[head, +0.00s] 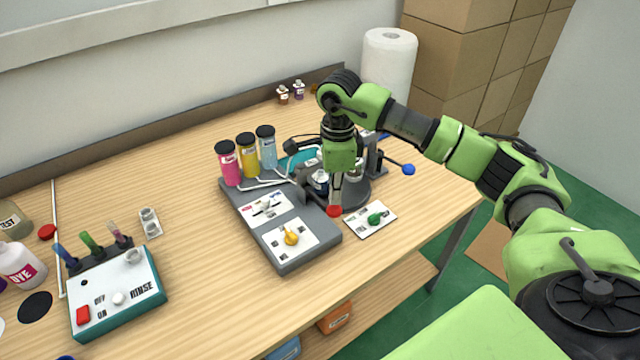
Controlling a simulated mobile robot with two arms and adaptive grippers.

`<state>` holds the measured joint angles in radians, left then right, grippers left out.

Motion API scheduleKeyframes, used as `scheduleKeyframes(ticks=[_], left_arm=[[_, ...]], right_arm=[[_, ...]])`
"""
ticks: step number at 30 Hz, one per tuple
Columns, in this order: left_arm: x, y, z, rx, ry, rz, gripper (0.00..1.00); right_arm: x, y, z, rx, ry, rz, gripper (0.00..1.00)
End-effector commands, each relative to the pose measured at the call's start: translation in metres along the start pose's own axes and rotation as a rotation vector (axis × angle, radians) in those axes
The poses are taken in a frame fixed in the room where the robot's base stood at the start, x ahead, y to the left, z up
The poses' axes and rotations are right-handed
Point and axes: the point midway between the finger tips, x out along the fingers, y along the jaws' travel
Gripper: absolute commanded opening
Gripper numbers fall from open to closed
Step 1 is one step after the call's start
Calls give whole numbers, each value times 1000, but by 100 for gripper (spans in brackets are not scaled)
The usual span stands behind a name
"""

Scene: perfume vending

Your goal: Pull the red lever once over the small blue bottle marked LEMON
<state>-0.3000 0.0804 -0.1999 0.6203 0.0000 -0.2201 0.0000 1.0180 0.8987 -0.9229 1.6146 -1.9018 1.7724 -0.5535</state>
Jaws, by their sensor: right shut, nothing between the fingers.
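The red lever's round knob (334,211) is at the front of the dispenser. My right gripper (336,197) points down from above, with its fingertips at or just over this knob. Its fingers look shut with nothing between them; I cannot tell whether they touch the knob. A small dark bluish bottle (319,182) with a pale label stands just left of the gripper, partly hidden by dispenser parts and the gripper. Its label is too small to read, so I cannot tell whether it says LEMON. My left gripper is not in view.
A grey dispenser base (290,262) carries a yellow knob (291,237) and pink, yellow and blue jars behind. A green knob (376,218) sits on a white plate to the right; a blue-tipped lever (408,169) sticks out beyond. A RINSE box (117,292) stands left.

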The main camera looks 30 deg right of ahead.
Motion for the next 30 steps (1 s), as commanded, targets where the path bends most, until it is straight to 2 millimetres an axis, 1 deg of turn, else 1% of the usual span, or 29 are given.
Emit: scheduleKeyframes(ticks=[13, 30], left_arm=[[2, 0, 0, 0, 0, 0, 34], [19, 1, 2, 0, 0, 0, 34]], right_arm=[[2, 0, 0, 0, 0, 0, 0], [25, 0, 0, 0, 0, 0, 0]])
